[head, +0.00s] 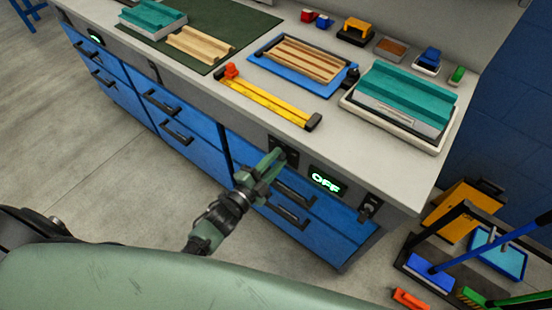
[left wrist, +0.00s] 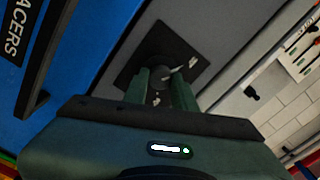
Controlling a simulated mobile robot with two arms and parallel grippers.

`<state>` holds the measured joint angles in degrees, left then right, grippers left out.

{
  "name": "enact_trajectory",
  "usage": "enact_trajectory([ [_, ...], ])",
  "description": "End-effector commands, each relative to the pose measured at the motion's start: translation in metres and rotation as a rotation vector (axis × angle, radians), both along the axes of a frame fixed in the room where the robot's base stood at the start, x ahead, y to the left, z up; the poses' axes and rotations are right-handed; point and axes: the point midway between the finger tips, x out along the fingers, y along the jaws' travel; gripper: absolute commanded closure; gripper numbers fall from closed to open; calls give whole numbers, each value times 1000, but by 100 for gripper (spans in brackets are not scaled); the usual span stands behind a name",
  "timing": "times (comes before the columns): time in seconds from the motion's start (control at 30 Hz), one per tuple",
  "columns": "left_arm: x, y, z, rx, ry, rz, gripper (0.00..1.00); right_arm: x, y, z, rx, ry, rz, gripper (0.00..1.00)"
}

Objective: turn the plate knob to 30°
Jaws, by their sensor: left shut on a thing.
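The plate knob (left wrist: 159,74) is a dark round knob on a black square panel (left wrist: 184,48), seen in the left wrist view. The panel also shows on the bench front in the head view (head: 291,153), left of the OFF display (head: 327,182). My left gripper (head: 274,160) reaches up to it from below left. In the left wrist view its two green fingers (left wrist: 160,86) stand on either side of the knob and are shut on it. A pale pointer mark lies right of the knob. The knob is partly hidden by the fingers. My right gripper is in neither view.
A black switch (head: 369,206) sits right of the display. Blue drawers with dark handles (head: 283,214) lie just below. The worktop above holds a yellow bar tool (head: 269,98), a blue tray (head: 261,55) and a teal ridged block (head: 408,92). Floor at left is clear.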

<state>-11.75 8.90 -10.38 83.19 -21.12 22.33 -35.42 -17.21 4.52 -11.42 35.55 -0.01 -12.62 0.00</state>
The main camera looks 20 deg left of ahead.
Motion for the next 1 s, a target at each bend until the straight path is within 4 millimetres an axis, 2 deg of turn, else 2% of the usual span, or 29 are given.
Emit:
enact_trajectory([
  [0.6, 0, 1, -1, -41, 17, 1, 100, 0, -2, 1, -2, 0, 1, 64],
  [0.63, 0, 0, -1, -41, 17, 1, 71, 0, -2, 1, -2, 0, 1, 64],
  [0.7, 0, 0, -1, -41, 16, 0, 52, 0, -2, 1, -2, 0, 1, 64],
  [1.0, -1, 0, 0, -40, 16, 0, 52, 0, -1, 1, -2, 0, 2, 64],
])
